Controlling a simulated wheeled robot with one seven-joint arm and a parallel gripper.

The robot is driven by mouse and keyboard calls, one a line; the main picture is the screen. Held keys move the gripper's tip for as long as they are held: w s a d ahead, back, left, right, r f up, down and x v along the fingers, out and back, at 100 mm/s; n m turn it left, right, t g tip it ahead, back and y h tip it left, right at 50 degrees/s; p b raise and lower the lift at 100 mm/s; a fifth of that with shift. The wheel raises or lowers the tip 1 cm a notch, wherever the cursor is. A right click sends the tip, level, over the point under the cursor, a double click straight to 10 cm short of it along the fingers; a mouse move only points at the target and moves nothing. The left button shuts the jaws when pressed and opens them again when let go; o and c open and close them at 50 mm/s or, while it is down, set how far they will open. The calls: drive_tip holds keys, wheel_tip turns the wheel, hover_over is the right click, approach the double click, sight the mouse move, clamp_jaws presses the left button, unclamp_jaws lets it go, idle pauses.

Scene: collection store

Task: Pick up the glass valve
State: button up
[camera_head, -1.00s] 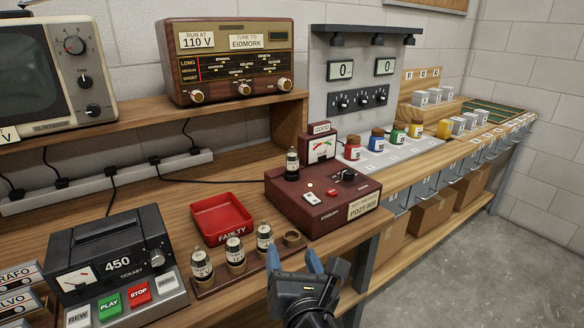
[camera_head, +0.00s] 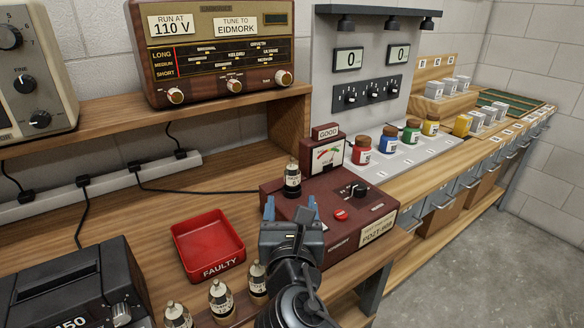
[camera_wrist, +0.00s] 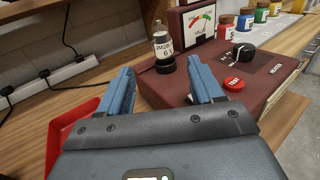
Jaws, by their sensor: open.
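A glass valve (camera_head: 292,177) stands upright on the left part of the dark red tester (camera_head: 335,214). The same valve shows in the wrist view (camera_wrist: 163,46), beyond the gap between my fingers. My gripper (camera_head: 290,206) is open and empty, with blue fingers. It is in front of the valve and apart from it. Several more glass valves, one of them here (camera_head: 221,298), stand in a row at the front left, partly cut off or hidden by my arm.
A red tray marked FAULTY (camera_head: 208,247) lies left of the tester. A tape player (camera_head: 75,290) stands at the lower left. A radio (camera_head: 215,50) sits on the shelf above. Coloured jars (camera_head: 387,140) stand to the right.

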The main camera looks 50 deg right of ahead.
sight(292, 176)
drive_tip(key=p+x, duration=0.1)
drive_tip(key=x, duration=1.1)
drive_tip(key=shift+w+d+p, duration=0.15)
drive_tip(key=shift+d+p, duration=0.15)
drive_tip(key=shift+c, duration=0.5)
drive_tip(key=c, duration=0.9)
